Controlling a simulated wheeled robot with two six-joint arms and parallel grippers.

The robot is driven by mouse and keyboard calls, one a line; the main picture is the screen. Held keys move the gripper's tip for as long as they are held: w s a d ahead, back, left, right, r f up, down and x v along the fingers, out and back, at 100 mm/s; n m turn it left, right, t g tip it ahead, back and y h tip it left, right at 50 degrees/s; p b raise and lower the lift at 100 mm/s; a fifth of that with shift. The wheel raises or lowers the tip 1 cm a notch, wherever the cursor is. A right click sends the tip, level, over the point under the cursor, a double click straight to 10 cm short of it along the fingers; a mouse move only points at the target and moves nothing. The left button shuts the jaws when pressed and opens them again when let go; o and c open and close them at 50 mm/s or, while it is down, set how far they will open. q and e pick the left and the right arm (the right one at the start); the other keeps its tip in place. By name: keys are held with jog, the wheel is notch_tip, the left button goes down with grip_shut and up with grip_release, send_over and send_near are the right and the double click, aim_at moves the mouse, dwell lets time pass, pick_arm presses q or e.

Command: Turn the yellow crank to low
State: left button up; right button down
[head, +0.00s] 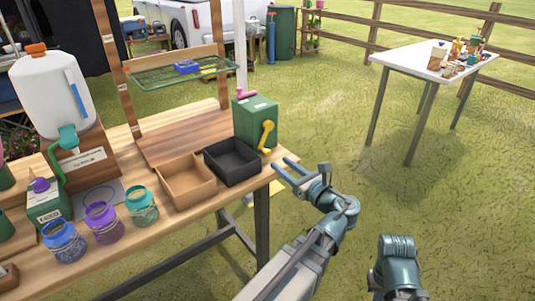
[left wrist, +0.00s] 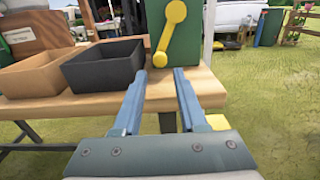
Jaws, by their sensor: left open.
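The yellow crank (head: 267,136) is on the front face of a green box (head: 252,112) near the right end of the wooden table. In the left wrist view the crank (left wrist: 169,36) has a round disc at the top, and its arm hangs down and slightly left. My left gripper (head: 280,162) is open and empty, in front of the table's right end. In the left wrist view its two fingers (left wrist: 164,74) point toward the lower part of the green box (left wrist: 188,47), apart from the crank. My right gripper is out of view. Any low mark is unreadable.
A black tray (head: 231,174) and a brown tray (head: 185,201) sit left of the box. Several glass jars and a white jug (head: 50,95) stand farther left. The table edge (left wrist: 215,92) lies under my left fingers.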

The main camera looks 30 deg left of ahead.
aim_at(269, 154)
pick_arm(q)
jog(key=x, duration=0.8)
jog(key=shift+c, duration=0.3)
grip_shut()
dwell(1.0)
